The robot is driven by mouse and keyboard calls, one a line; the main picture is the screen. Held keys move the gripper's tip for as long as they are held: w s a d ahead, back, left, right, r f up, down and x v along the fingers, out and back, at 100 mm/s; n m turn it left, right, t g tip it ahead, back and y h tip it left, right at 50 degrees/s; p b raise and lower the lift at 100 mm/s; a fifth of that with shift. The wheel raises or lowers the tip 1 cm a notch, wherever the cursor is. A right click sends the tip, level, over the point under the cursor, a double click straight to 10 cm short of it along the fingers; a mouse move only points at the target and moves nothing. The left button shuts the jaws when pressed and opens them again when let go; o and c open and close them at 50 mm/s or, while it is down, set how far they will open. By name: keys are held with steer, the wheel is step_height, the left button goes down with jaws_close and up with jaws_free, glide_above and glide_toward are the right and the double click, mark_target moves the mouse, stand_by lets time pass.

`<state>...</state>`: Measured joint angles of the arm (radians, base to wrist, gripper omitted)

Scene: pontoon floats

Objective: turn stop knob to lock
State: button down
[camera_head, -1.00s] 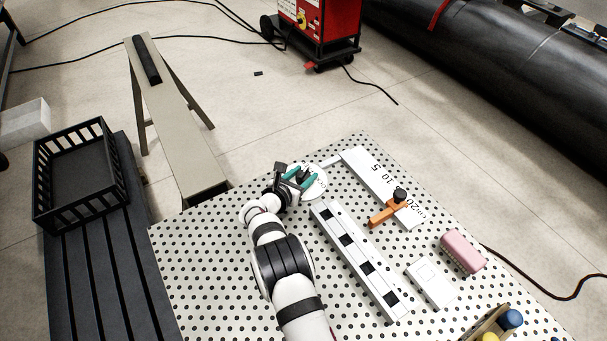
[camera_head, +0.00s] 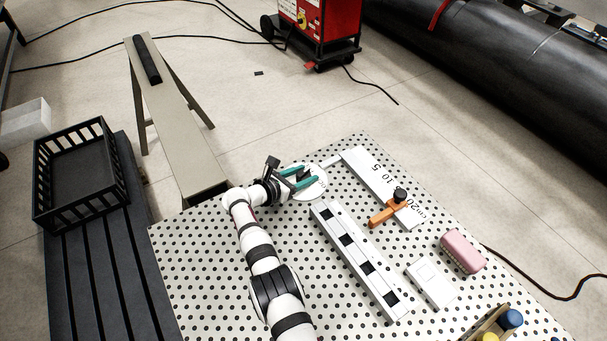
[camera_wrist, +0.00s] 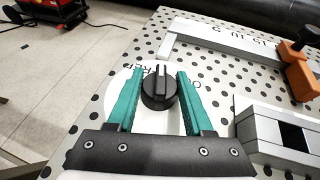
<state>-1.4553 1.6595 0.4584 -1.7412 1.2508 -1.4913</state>
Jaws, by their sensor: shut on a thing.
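The stop knob is black and round with a raised grip bar; it stands between my fingers in the wrist view (camera_wrist: 159,90). It sits on a white round dial (camera_wrist: 150,122), which also shows in the head view (camera_head: 320,190) at the table's far corner. Dark lettering on the dial is partly hidden by the knob and fingers, so I cannot read it fully. My gripper (camera_head: 308,175) has teal fingers, one on each side of the knob, and is shut on it. In the wrist view the grip bar points roughly up the picture, along the fingers.
A white rail with dark slots (camera_head: 357,258) lies right of the dial. A white scale bar (camera_head: 372,178) carries an orange clamp (camera_head: 384,215). A pink block (camera_head: 463,251) and a white box (camera_head: 430,283) lie at the right. The perforated tabletop (camera_head: 205,275) is bare at left.

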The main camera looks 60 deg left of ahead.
steer(key=shift+w, duration=0.1)
steer(key=shift+c, duration=1.5)
jaws_free()
steer(key=v, duration=1.6)
